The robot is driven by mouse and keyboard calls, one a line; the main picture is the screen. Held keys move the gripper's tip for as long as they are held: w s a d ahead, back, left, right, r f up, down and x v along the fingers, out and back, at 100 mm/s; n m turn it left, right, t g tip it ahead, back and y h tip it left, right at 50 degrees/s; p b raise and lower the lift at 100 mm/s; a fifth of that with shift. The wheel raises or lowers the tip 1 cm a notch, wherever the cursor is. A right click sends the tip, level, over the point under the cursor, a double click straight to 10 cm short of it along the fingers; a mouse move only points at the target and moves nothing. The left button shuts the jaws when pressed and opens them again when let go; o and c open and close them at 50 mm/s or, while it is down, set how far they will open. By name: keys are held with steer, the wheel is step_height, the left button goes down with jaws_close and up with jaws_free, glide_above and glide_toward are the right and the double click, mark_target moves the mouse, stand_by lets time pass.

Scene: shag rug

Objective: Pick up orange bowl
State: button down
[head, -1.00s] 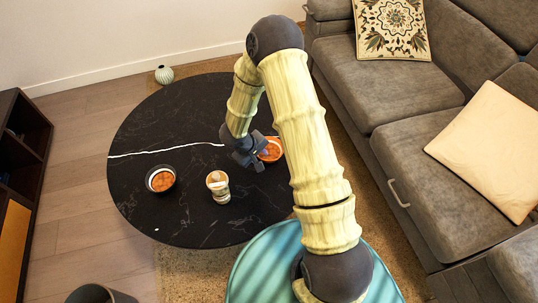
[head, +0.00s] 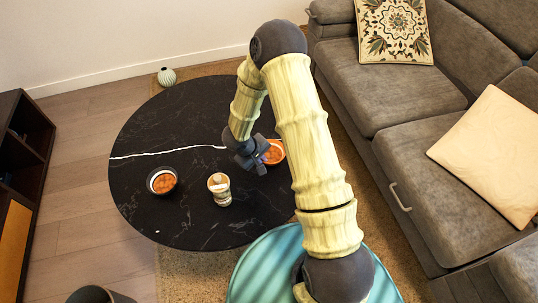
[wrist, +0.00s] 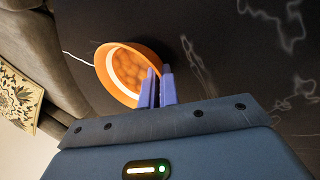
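The orange bowl (head: 273,153) is on the right part of the black round table, partly hidden behind my gripper (head: 256,158) in the head view.
The black table (head: 190,115) also carries a dark bowl with a white inside and orange contents (head: 162,181) and a patterned cup (head: 220,190). A grey sofa (head: 400,90) stands on the right. A ribbed vase (head: 166,77) is behind the table.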

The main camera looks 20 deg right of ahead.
step_height(320, 180, up, 10)
steer(key=p, duration=0.5)
steer(key=shift+p, duration=0.4)
steer(key=shift+w+d+r+m+g, duration=0.3)
steer(key=shift+r+m, duration=0.2)
steer(key=shift+m, duration=0.35)
steer(key=shift+w+d+r+m+g, duration=0.2)
steer(key=shift+d+r+m+g, duration=0.3)
steer(key=shift+m, duration=0.3)
steer(key=shift+w+d+r+m+g, duration=0.25)
steer(key=shift+r+m, duration=0.3)
steer(key=shift+m, duration=0.3)
steer(key=shift+w, duration=0.1)
